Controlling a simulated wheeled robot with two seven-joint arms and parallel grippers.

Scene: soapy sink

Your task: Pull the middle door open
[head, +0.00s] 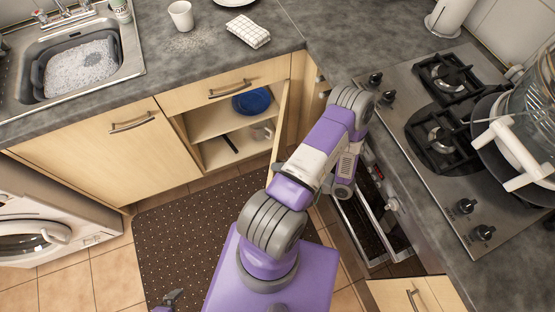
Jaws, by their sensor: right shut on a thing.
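The middle door (281,115) is a light wood door under the counter, swung wide open and seen almost edge-on. Its cupboard (215,124) shows shelves inside. My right arm reaches over the floor mat and hides the door's front face and handle. My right gripper (279,167) is mostly hidden by my arm; a grey part of it shows at the door's free edge, and it is shut on the door's handle. My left gripper (171,299) shows only partly at the bottom edge, low and away from the door; its jaws are unclear.
A blue bowl (251,101) sits inside the cupboard. A closed door (90,150) and a washing machine (42,236) are at the left. The oven (372,225) and hob (440,130) are at the right. A dark dotted mat (185,235) covers the floor.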

